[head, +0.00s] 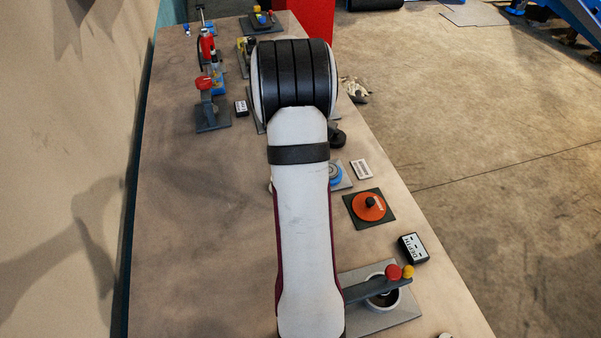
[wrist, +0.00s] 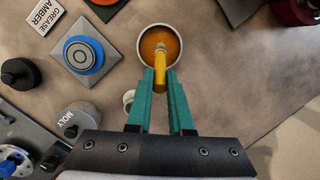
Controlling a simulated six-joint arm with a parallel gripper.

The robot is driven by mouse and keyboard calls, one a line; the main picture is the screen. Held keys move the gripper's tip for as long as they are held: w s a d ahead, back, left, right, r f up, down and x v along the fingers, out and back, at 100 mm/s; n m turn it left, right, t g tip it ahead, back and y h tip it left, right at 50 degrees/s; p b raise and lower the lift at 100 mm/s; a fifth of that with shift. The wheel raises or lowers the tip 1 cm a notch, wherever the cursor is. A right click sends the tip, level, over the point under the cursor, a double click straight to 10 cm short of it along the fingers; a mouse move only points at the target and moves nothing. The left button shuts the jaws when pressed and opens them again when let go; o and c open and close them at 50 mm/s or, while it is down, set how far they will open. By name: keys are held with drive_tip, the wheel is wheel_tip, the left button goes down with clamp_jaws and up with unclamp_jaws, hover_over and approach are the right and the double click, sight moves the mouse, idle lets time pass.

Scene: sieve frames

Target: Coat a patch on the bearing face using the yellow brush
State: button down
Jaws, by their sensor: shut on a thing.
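In the wrist view, my gripper (wrist: 161,80) has two teal fingers and is shut on the yellow brush (wrist: 160,66). The brush points away from me, and its far end lies over the open mouth of a round cup (wrist: 178,58) with amber grease in it. I cannot tell if its tip touches the grease. A blue round piece with a ringed grey face (wrist: 83,54), possibly the bearing, sits on a grey plate left of the cup. It also shows in the head view (head: 335,173), where my arm hides the gripper and brush.
A GREASE AMBER label (wrist: 44,15), a black knobbed piece (wrist: 18,73) and a MOLY jar (wrist: 80,120) lie to the left. In the head view, an orange disc (head: 368,207), an EMPTY label block (head: 413,247) and a pot under a bar (head: 382,298) line the right edge.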

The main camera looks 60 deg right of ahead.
drive_tip(key=shift+f, duration=0.55)
idle(1.0)
drive_tip(key=shift+s+a+v, duration=0.1)
drive_tip(key=shift+s+v, duration=0.15)
drive_tip(key=shift+v, duration=0.9)
drive_tip(key=shift+s+a+v, duration=0.1)
drive_tip(key=shift+s+v, duration=0.15)
drive_tip(key=shift+v, duration=0.9)
drive_tip(key=shift+s+a+v, duration=0.1)
drive_tip(key=shift+s+v, duration=0.1)
drive_tip(key=shift+v, duration=0.95)
drive_tip(key=shift+r, duration=0.2)
drive_tip(key=w+a+r, duration=0.2)
drive_tip(key=w+a, duration=0.4)
drive_tip(key=a, duration=0.1)
drive_tip(key=w+a+r, duration=0.3)
drive_tip(key=w+a, duration=0.2)
drive_tip(key=a, duration=0.2)
drive_tip(key=w+a+r, duration=0.1)
drive_tip(key=a+r, duration=0.1)
drive_tip(key=a, duration=0.7)
drive_tip(key=w+a+r, duration=0.2)
drive_tip(key=a+r, duration=0.1)
drive_tip(key=a, duration=0.7)
